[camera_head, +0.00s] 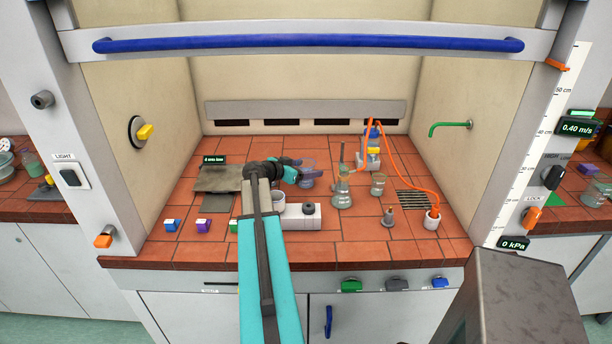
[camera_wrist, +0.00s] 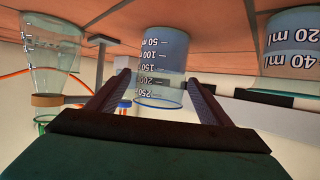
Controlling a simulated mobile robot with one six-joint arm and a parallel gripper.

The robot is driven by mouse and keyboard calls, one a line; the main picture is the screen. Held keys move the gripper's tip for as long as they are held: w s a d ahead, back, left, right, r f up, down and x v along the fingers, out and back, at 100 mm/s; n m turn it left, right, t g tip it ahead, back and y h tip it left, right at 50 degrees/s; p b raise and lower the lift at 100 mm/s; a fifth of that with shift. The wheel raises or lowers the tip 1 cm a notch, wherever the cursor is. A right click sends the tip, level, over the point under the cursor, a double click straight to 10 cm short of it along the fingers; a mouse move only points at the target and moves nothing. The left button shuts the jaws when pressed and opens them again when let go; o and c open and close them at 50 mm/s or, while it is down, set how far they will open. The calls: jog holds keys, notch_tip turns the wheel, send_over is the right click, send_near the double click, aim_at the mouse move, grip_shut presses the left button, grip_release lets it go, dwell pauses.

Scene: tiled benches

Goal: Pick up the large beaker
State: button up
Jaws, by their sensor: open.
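The large beaker (camera_head: 309,166) holds blue liquid and stands on the red tiles of the fume hood. The wrist view, which is upside down, shows the large beaker (camera_wrist: 157,42) with marks up to 250. My gripper (camera_head: 299,172) is open and reaches in from the left at the beaker. In the wrist view, the fingers of my gripper (camera_wrist: 160,85) lie on either side of the beaker, with the beaker between them or just beyond. Contact cannot be told. Part of the beaker is hidden by my gripper in the head view.
A conical flask (camera_head: 342,194) and a small beaker (camera_head: 378,185) stand to the right. A white block (camera_head: 300,218) lies in front. An orange hose (camera_head: 408,170) runs right.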

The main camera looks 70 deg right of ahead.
jog(key=shift+c, duration=0.3)
jog(key=c, duration=1.3)
jog(key=shift+o, duration=0.2)
jog(key=shift+r, duration=0.1)
notch_tip(320, 180, up, 18)
jog(key=b, duration=0.5)
